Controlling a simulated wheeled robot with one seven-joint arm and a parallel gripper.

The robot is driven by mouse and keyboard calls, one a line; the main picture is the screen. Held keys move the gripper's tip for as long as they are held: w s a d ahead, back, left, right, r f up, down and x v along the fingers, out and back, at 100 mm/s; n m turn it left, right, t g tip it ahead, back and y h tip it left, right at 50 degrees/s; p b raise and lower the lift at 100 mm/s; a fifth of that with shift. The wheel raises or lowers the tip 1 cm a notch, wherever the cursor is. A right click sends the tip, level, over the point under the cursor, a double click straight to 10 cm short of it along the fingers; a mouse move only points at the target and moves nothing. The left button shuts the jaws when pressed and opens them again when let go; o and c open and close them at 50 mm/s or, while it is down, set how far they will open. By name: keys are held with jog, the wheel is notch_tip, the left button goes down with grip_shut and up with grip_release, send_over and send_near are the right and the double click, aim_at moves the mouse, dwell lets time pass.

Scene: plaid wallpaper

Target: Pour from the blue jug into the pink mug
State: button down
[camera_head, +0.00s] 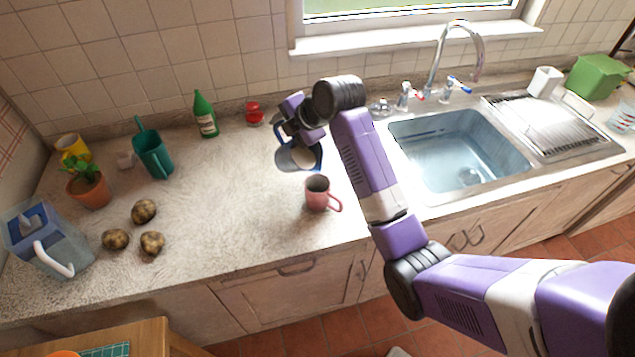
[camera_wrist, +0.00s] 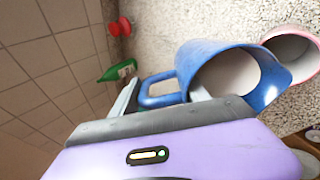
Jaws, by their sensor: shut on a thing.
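The blue jug (camera_head: 283,157) is held above the counter and tilted, its open mouth facing the camera and pale contents showing inside. My gripper (camera_head: 290,120) is shut on it, behind and above its body. In the wrist view the jug (camera_wrist: 188,62) has its handle at my gripper (camera_wrist: 160,98), and its spout points to the right. The pink mug (camera_head: 316,198) stands upright on the counter, just below and slightly right of the jug. Its rim also shows beyond the jug in the wrist view (camera_wrist: 272,36). No stream between jug and mug is visible.
The sink (camera_head: 450,150) is right. The counter left of the mug is clear.

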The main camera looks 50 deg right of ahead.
aim_at(278, 135)
jog(key=shift+s+r+t+b, duration=0.4)
jog(key=shift+t+b, duration=0.4)
jog(key=shift+b, duration=0.4)
dwell(1.6)
